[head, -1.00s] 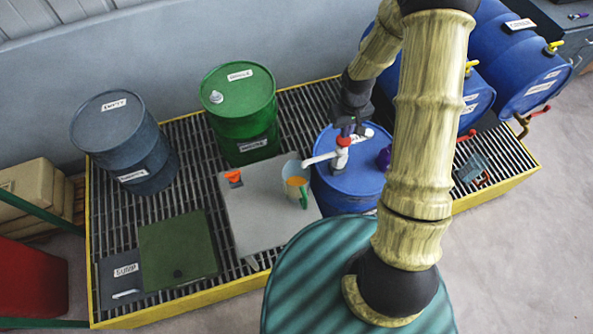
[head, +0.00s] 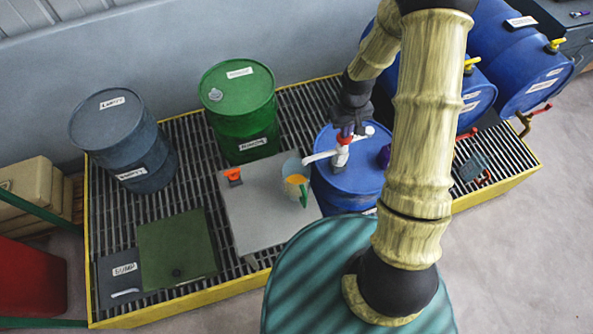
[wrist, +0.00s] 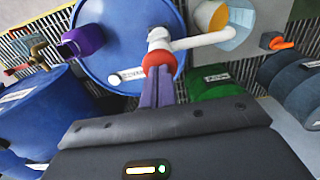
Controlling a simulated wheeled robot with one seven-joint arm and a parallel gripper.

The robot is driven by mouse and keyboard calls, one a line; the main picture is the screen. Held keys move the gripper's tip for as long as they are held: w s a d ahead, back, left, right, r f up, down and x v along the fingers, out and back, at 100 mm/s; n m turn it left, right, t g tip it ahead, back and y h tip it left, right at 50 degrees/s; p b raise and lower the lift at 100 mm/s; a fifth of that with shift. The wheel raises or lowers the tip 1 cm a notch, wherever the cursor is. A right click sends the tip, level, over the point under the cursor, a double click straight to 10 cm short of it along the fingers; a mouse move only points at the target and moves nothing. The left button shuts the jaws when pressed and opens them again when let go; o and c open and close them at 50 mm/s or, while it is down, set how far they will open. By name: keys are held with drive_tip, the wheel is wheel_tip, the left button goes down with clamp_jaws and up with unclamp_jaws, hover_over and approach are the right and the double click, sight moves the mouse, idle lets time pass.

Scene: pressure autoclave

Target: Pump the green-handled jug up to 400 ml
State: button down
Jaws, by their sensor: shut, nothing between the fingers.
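The green-handled jug (head: 294,180) stands on the grey plate and holds orange liquid; its scale cannot be read. It also shows in the wrist view (wrist: 228,20), under the end of the white spout. The hand pump (head: 342,152), with a white spout and a red collar, stands on the upright blue drum (head: 345,190). Its spout (wrist: 200,40) reaches over the jug. My gripper (head: 346,131) is shut and empty, right at the top of the pump. In the wrist view its fingertips (wrist: 157,66) meet the pump head, apparently touching it.
A green drum (head: 240,125) and a grey drum (head: 122,140) stand on the yellow-edged grating. An orange item (head: 233,175) lies on the grey plate (head: 255,220). A purple item (head: 384,157) sits on the blue drum. Blue drums with taps (head: 520,60) lie at right.

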drive_tip(key=shift+f+b, duration=1.15)
drive_tip(key=shift+f, duration=0.45)
drive_tip(key=shift+r+p, duration=1.8)
drive_tip(key=shift+r, duration=0.5)
drive_tip(key=shift+f, duration=0.15)
